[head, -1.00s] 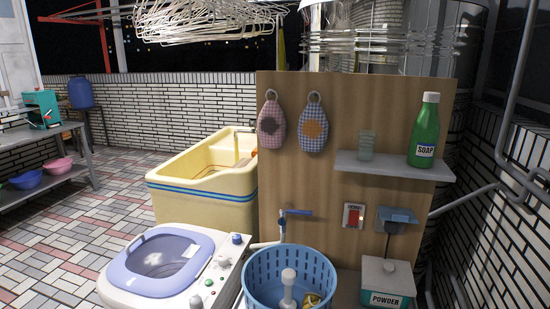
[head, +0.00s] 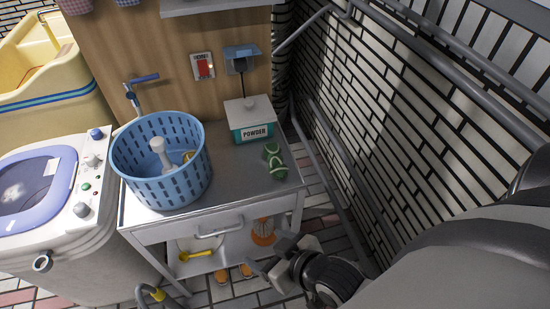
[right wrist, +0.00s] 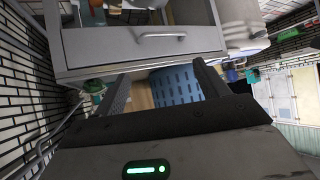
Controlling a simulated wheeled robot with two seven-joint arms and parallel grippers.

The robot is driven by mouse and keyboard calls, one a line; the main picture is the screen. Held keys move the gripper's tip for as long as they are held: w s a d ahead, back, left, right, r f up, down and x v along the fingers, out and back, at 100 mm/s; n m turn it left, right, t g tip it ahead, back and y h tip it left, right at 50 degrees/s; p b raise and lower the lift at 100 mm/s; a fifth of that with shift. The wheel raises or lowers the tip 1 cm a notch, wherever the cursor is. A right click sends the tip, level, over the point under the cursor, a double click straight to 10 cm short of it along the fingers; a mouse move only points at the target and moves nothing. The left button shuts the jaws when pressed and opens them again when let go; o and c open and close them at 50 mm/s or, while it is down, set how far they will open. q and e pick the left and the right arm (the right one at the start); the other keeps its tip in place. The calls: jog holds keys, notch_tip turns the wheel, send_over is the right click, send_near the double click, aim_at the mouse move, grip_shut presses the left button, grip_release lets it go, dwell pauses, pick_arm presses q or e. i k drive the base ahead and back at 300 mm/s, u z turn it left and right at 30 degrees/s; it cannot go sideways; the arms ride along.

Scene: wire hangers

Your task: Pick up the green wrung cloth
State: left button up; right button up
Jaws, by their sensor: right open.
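The green wrung cloth (head: 275,161) is a small twisted bundle with pale bands. It lies on the right part of the grey counter (head: 232,168), in front of the powder box. My right gripper (head: 270,258) is open and empty, in front of the counter and lower in the picture than the cloth, clearly apart from it. In the right wrist view its two fingers (right wrist: 161,72) are spread, and a green thing that looks like the cloth (right wrist: 95,87) shows left of them. My left gripper is not in view.
A blue basket (head: 160,185) stands left of the cloth and the white powder box (head: 250,122) behind it. The counter's drawer handle (head: 219,228) faces me. A washing machine (head: 45,200) is at left. Pipes and a tiled wall (head: 400,110) bound the right side.

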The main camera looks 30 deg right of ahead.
aim_at(272, 152)
jog(key=z, duration=0.35)
jog(key=k, duration=0.45)
jog(key=z, duration=0.05)
jog(key=i, duration=0.85)
jog(key=u, duration=0.35)
